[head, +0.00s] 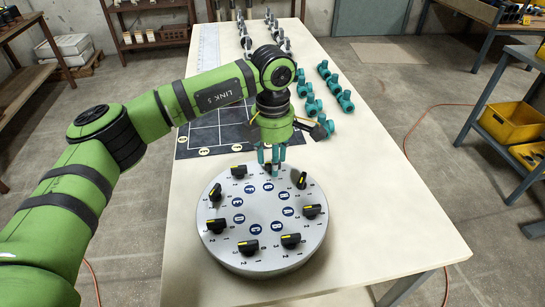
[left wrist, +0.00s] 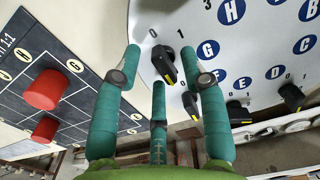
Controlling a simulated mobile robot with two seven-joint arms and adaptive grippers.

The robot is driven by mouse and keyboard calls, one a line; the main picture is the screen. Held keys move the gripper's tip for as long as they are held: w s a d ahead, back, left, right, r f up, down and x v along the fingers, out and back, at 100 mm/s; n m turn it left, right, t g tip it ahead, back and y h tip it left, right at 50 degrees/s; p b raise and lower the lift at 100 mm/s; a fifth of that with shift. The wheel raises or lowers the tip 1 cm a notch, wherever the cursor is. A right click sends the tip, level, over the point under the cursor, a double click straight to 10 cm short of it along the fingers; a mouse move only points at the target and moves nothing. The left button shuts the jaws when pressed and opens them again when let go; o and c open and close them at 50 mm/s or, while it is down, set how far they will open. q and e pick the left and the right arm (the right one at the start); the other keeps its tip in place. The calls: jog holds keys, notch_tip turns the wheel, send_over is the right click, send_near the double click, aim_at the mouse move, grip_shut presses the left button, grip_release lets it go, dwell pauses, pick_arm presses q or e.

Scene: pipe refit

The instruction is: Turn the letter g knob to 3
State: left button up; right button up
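A round grey dial board (head: 225,180) on the table carries several black knobs with yellow marks, around a ring of blue letter discs. My left gripper (head: 270,172) points down over the knob at the board's far edge and partly hides it. In the left wrist view its teal fingers (left wrist: 162,85) are spread apart around a black knob (left wrist: 164,65). The blue letter G disc (left wrist: 208,48) is the letter close beside that knob. The knob's yellow mark points to the lower right in that view. Contact between fingers and knob cannot be told. My right gripper is not in view.
A dark gridded mat (head: 190,143) lies behind the board; two red cylinders (left wrist: 45,89) stand on it in the wrist view. Teal pipe fittings (head: 335,88) lie at the table's right side, grey ones (head: 246,42) at the back. The table's front right is clear.

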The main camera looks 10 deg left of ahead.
pick_arm(q)
notch_tip(320, 180, up, 12)
dwell(0.7)
